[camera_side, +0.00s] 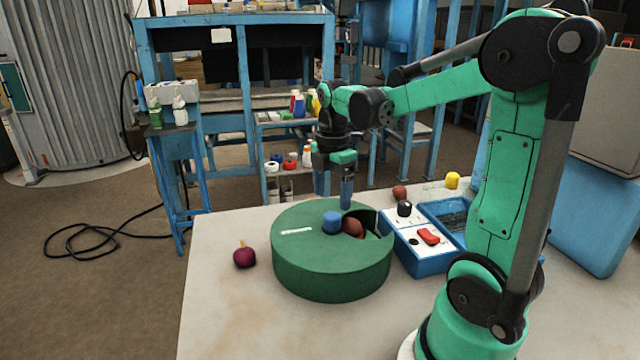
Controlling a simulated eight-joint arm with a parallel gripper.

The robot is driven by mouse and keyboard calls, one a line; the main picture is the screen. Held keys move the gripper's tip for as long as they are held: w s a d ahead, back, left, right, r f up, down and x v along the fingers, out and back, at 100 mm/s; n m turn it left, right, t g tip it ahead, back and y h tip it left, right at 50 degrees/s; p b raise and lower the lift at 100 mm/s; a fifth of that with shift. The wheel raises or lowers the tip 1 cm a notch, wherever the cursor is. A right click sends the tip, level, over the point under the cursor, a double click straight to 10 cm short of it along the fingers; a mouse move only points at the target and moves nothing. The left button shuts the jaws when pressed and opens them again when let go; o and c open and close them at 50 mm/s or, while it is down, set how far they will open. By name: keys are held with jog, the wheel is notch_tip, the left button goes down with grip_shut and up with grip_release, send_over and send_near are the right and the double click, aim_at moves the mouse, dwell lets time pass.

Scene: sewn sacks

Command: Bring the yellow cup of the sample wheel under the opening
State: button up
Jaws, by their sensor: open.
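The sample wheel is a round green drum (330,270) on the table, with a blue knob (332,222) on its top and a pale mark left of the knob. The opening (380,222) is a cut in the top's right side. A reddish-brown round thing (353,227) shows in it; I see no yellow there. The wheel's yellow cup is not visible. My gripper (346,203) points down just behind and right of the blue knob, above the drum's far part. It is open, with nothing seen between its fingers.
A blue-edged box with a white panel (408,232), black knob (404,208) and red switch (429,236) stands right of the drum. A purple onion-like thing (245,257) is left.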

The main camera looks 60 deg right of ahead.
aim_at(332, 215)
jog(key=shift+f, duration=2.75)
grip_shut()
